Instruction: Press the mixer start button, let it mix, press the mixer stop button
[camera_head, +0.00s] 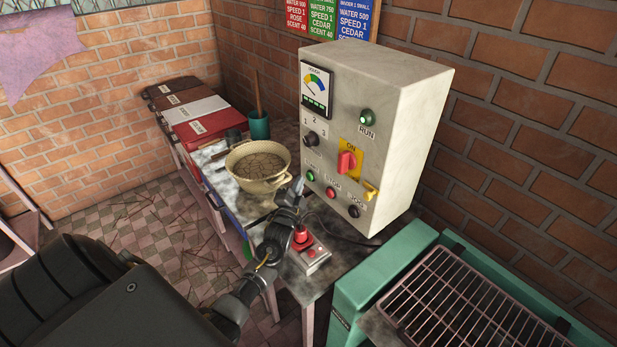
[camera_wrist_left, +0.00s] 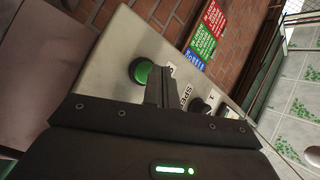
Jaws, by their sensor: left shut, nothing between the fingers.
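The grey control box (camera_head: 345,130) stands on a table against the brick wall. Its green button (camera_head: 310,175) is at the lower left of the front, with a red button (camera_head: 331,192) and a dark button (camera_head: 354,211) to its right. My left gripper (camera_head: 297,187) is shut and empty, its tips just left of and slightly below the green button. In the left wrist view the shut fingers (camera_wrist_left: 160,84) are beside the green button (camera_wrist_left: 141,71); I cannot tell whether they touch. A red switch (camera_head: 346,162) points up near ON. My right gripper is out of view.
A bowl (camera_head: 259,165) of brown material stands left of the box. A green frame with a wire rack (camera_head: 463,300) is at the lower right.

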